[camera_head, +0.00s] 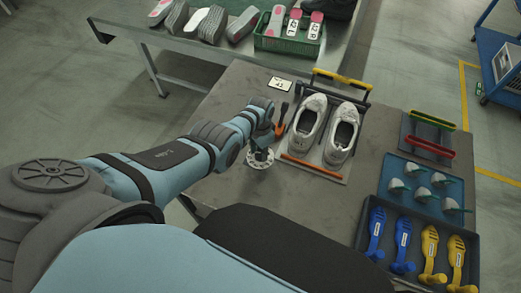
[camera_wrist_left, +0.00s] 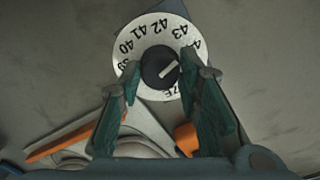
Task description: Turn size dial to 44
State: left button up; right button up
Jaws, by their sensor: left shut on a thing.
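The size dial is a round white disc (camera_head: 262,164) on the grey table, with my left gripper (camera_head: 260,153) over it. In the left wrist view the disc (camera_wrist_left: 130,72) carries black numbers, with 40, 41, 42 and 43 readable; the number after 43 is partly covered by a finger. The dark centre knob (camera_wrist_left: 158,62) has a pale pointer line slanting toward the upper right. The green fingers of my left gripper (camera_wrist_left: 160,72) are shut on the knob, one on each side. My right gripper is not in view.
A pair of white shoes (camera_head: 308,117) stands on a board just right of the dial, with an orange bar (camera_head: 315,168) in front. An upright orange-and-black tool (camera_head: 280,126) is close to my gripper. Trays with blue and yellow parts (camera_head: 430,240) fill the right side.

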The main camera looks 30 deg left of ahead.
aim_at(260, 153)
pick_arm(q)
jog(key=shift+s+m, duration=0.1)
jog(key=shift+m, duration=1.5)
jog(key=o, duration=1.2)
jog(key=shift+c, duration=0.2)
jog(key=shift+r, duration=0.1)
jog(key=shift+w+r, duration=0.2)
jog(key=shift+r, duration=0.05)
notch_tip(260, 153, up, 11)
